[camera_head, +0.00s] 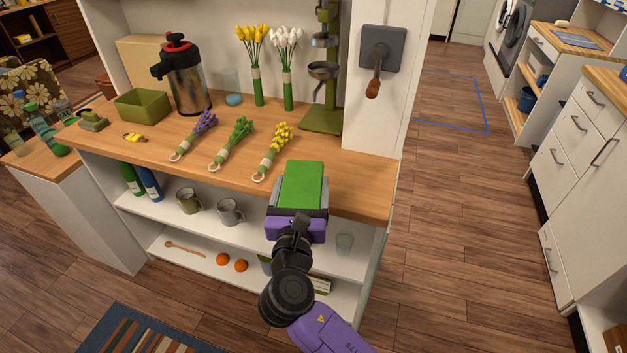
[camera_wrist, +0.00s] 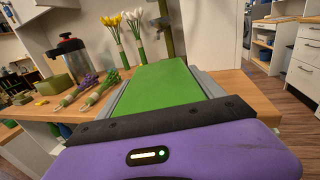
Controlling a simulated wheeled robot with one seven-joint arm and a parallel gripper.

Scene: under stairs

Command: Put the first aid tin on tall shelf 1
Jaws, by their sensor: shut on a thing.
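My gripper (camera_head: 301,205) is shut on a green box-shaped tin (camera_head: 304,183), apparently the first aid tin; no label shows on it. It is held in front of the wooden counter's edge, near its right end. In the wrist view the tin (camera_wrist: 165,92) lies between the two grey fingers of my gripper (camera_wrist: 160,95), its flat green top facing the camera. I cannot tell which piece of furniture is tall shelf 1.
The counter (camera_head: 350,178) bears flower bunches (camera_head: 232,143), a steel airpot (camera_head: 184,78) and a green box (camera_head: 142,105). Mugs (camera_head: 230,211) and bottles (camera_head: 150,182) stand on the shelf below. White drawers (camera_head: 570,150) stand at right. The wooden floor (camera_head: 450,220) between is clear.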

